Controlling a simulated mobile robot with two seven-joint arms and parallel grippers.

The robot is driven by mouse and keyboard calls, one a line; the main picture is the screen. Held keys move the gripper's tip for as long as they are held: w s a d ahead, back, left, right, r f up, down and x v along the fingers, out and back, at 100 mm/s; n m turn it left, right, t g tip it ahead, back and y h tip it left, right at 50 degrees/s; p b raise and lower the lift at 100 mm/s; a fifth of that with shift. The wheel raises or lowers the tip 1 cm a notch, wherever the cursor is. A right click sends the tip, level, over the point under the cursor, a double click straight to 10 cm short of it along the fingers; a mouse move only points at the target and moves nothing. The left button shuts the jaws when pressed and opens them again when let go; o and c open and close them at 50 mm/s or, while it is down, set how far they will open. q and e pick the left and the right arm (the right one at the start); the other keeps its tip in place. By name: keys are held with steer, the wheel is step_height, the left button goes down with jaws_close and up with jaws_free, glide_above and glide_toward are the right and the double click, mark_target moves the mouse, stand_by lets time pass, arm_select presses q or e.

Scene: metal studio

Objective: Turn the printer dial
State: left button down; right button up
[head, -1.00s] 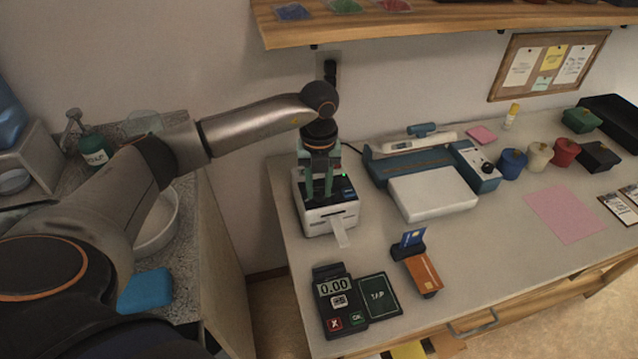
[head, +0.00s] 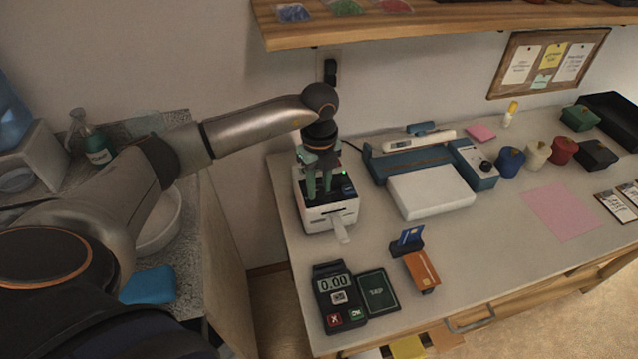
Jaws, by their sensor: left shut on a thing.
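The small receipt printer (head: 328,217) stands at the left end of the counter, white below with a dark top, a green light and a paper strip (head: 340,229) hanging from its front. My left gripper (head: 320,190) points straight down onto the printer's dark top, its green fingers close to that surface. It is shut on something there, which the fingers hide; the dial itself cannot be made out. My right gripper is not in view.
A card terminal (head: 338,297) and a dark green booklet (head: 377,292) lie in front of the printer. A blue and white machine (head: 430,190) stands right of the printer. A wooden shelf (head: 400,30) hangs above.

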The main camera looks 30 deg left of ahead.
mark_target(319, 190)
arm_select(q)
steer(key=shift+r, duration=0.1)
steer(key=c, duration=0.6)
jaws_free()
step_height(319, 190, up, 12)
steer(key=b, duration=0.1)
steer(key=shift+r, duration=0.25)
stand_by(0.4)
